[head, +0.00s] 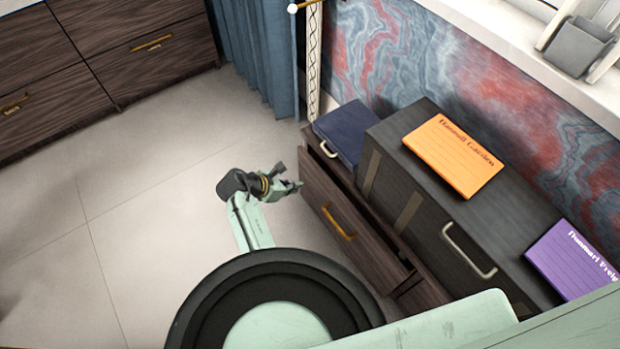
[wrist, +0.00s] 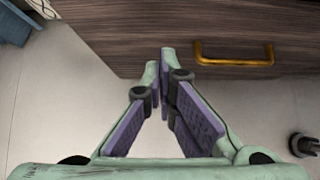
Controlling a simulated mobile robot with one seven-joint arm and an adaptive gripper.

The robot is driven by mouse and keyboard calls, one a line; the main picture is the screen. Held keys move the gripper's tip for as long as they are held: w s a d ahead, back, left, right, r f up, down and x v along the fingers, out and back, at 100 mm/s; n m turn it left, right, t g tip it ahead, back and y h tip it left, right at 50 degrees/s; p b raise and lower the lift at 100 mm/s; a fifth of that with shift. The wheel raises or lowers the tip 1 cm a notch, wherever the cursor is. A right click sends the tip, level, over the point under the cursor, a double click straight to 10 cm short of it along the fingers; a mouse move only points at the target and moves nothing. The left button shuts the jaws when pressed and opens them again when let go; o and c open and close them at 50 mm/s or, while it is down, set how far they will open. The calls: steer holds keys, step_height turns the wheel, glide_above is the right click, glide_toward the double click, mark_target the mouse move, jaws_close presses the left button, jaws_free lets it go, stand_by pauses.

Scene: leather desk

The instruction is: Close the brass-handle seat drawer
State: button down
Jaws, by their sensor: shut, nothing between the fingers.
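The seat drawer (head: 318,192) has a dark wood front with a brass handle (head: 338,222) and stands pulled out from the bench; part of its side and inside shows in the head view. In the wrist view the drawer front (wrist: 130,35) fills the top, with the brass handle (wrist: 234,62) right of the fingers. My gripper (head: 296,187) is shut and empty. It is by the left part of the drawer front, to the left of the handle. In the wrist view my gripper's fingertips (wrist: 160,62) overlap the front's lower edge; I cannot tell whether they touch it.
On the bench are a dark box with a pale handle (head: 470,252), a navy case (head: 345,132), an orange notebook (head: 453,155) and a purple notebook (head: 575,260). Wooden drawers (head: 110,60) stand at the far left beside a blue curtain (head: 262,50). The pale floor (head: 150,200) between is clear.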

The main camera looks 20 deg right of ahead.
mark_target(322, 173)
steer(key=shift+w+d+f+p, duration=0.15)
steer(key=shift+w+d+f, duration=0.3)
steer(key=shift+d, duration=0.6)
steer(key=shift+w+d+f+p, duration=0.15)
steer(key=shift+w+d+f, duration=0.3)
steer(key=shift+d, duration=0.6)
steer(key=shift+w+d+f+p, duration=0.15)
steer(key=shift+w+d+f, duration=0.25)
steer(key=shift+d, duration=0.65)
steer(key=shift+s, duration=0.1)
steer(key=shift+w+d+p, duration=0.1)
steer(key=shift+w+d, duration=0.15)
steer(key=shift+d, duration=0.45)
steer(key=shift+w+d+p, duration=0.1)
steer(key=shift+w+d, duration=0.2)
steer(key=shift+d, duration=0.45)
steer(key=shift+w+d+p, duration=0.1)
steer(key=shift+w+d, duration=0.15)
steer(key=shift+d, duration=0.45)
